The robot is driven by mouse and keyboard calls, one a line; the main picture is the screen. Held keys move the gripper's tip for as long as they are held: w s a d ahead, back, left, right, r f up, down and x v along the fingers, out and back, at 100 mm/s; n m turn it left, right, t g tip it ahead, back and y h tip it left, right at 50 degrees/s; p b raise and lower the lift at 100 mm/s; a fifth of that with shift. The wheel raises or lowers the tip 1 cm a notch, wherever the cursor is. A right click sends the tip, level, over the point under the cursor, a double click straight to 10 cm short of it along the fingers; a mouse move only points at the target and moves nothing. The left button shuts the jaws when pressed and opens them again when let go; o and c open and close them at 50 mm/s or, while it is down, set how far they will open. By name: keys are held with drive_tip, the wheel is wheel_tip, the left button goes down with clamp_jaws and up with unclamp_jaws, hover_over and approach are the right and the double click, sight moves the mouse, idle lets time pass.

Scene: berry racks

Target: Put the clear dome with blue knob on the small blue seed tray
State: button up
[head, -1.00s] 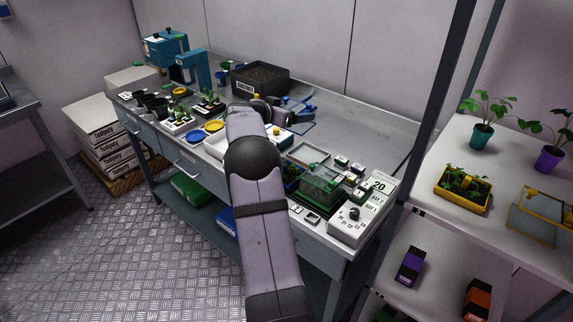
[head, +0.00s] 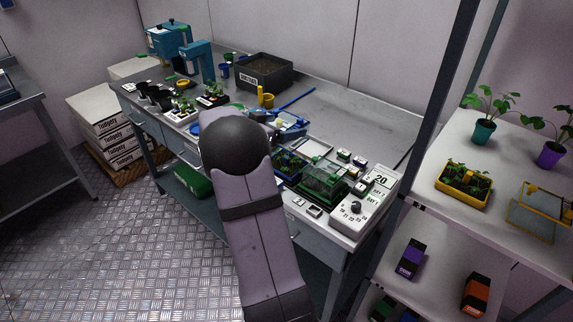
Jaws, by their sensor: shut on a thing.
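The small blue seed tray (head: 290,163) holds green seedlings and sits on the bench just right of my arm, beside a green tray under a clear green dome. The clear dome with blue knob (head: 291,124) shows as a blue-edged, see-through shape beyond my arm, behind the blue tray and apart from it. Its left part is hidden by my arm, and its knob is hard to make out. My gripper (head: 275,135) is mostly hidden behind my arm's dark joint; the little that shows is against the dome, and it is shut on it.
A yellow cup (head: 266,97), a blue stick (head: 298,98) and a dark soil bin (head: 262,75) stand behind. The bench's back right is clear.

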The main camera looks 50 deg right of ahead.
drive_tip(key=shift+f+p, duration=0.4)
drive_tip(key=shift+f, duration=4.6)
drive_tip(key=shift+f, duration=0.2)
drive_tip(key=o, duration=1)
drive_tip(key=shift+r, duration=0.1)
drive_tip(key=shift+r, duration=0.15)
drive_tip(key=b+v, duration=0.1)
drive_tip(key=v, duration=1.1)
drive_tip(key=shift+b, duration=0.4)
